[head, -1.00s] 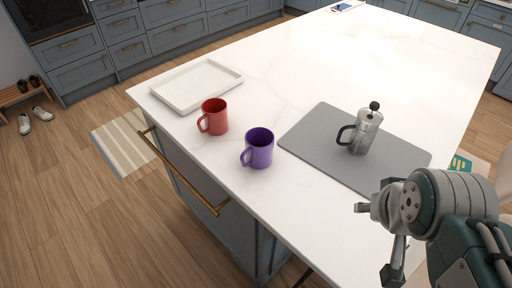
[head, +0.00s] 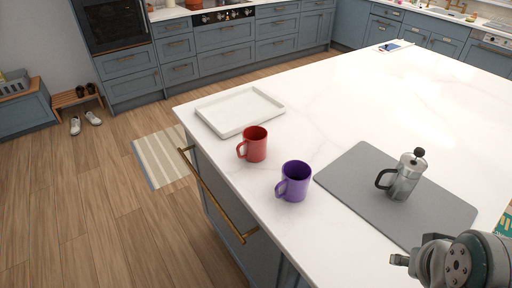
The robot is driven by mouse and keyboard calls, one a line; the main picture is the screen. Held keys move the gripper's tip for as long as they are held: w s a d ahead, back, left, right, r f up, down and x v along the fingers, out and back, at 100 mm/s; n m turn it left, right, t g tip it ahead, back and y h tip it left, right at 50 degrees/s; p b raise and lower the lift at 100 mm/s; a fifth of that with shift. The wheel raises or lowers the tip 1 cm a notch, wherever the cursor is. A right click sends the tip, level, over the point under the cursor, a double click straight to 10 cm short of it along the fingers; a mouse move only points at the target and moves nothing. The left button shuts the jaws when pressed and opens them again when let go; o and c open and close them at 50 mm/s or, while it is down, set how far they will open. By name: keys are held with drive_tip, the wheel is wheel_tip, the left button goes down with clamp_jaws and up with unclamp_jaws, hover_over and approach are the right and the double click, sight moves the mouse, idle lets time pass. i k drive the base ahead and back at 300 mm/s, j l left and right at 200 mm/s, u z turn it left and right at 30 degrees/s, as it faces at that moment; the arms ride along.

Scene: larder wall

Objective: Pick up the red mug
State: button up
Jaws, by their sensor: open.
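The red mug (head: 254,144) stands upright on the white island top in the head view, near its left edge. Its handle points left, toward the edge. A purple mug (head: 294,181) stands in front of it and to the right, a small gap apart. My gripper (head: 402,261) shows only in part at the lower right, cut off by the frame's bottom edge. It is open, apart from both mugs and well to the right of the red mug. Most of its fingers are out of frame.
A white tray (head: 239,128) lies behind the red mug. A metal coffee pot (head: 405,178) stands on a grey mat (head: 346,187) to the right. The island's near-left side has a brass rail (head: 217,205).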

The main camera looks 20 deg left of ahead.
sight(254, 142)
drive_tip(key=k+j, duration=0.1)
drive_tip(key=j, duration=0.35)
drive_tip(key=j+z, duration=0.15)
drive_tip(key=j, duration=0.35)
drive_tip(key=k+j, duration=0.15)
drive_tip(key=j, duration=0.3)
drive_tip(key=i+j+z, duration=0.1)
drive_tip(key=j, duration=0.35)
drive_tip(key=i+j+z, duration=0.1)
drive_tip(key=j, duration=0.35)
drive_tip(key=i+j+z, duration=0.1)
drive_tip(key=j, duration=0.4)
drive_tip(key=i, duration=0.1)
